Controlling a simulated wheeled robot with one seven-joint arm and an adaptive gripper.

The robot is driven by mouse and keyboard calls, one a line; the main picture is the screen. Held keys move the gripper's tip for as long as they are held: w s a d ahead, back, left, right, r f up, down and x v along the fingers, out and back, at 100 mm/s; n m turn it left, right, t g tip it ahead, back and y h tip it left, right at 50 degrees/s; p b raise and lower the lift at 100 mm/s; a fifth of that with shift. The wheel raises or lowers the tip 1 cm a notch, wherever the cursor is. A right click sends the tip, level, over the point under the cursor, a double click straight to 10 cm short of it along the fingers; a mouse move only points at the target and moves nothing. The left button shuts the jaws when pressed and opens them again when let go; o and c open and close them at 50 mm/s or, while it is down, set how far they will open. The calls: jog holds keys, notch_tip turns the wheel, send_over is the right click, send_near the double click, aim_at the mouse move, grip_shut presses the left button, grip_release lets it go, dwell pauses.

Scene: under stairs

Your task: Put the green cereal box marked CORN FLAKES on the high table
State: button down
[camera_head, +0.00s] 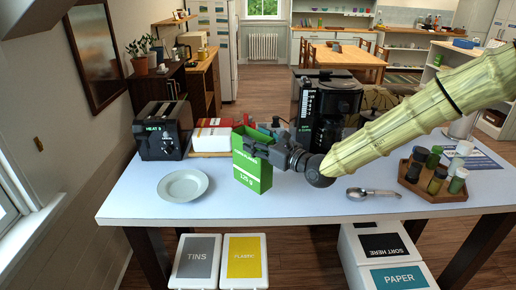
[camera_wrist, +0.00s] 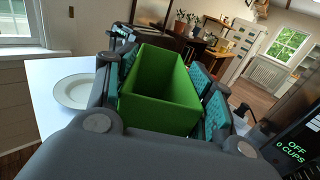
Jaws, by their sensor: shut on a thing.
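The green cereal box (camera_head: 252,172), with white lettering, stands upright in my gripper (camera_head: 256,147). My gripper is shut on its upper part. In the wrist view the box (camera_wrist: 160,88) shows an open top between the teal-padded fingers of my gripper (camera_wrist: 168,72). The high table (camera_head: 310,203) has a pale blue-white top, and the box is over its middle. Whether the box's base touches the top or hangs just above it, I cannot tell.
A plate (camera_head: 183,186) lies left of the box. A toaster (camera_head: 162,131), a red-and-white item (camera_head: 212,136) and a coffee machine (camera_head: 327,108) stand behind. A metal scoop (camera_head: 373,193) and a wooden tray of jars (camera_head: 428,192) are right. The front middle is clear.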

jog(key=shift+w+f, duration=0.1)
jog(key=shift+w, duration=0.2)
jog(key=shift+f+p, duration=0.7)
jog(key=shift+f, duration=0.95)
jog(key=shift+f, duration=0.15)
jog(key=c, duration=0.6)
grip_release()
jog(key=b+v, duration=0.2)
jog(key=v, duration=1)
jog(key=shift+r+b, duration=0.2)
jog(key=shift+b, duration=0.2)
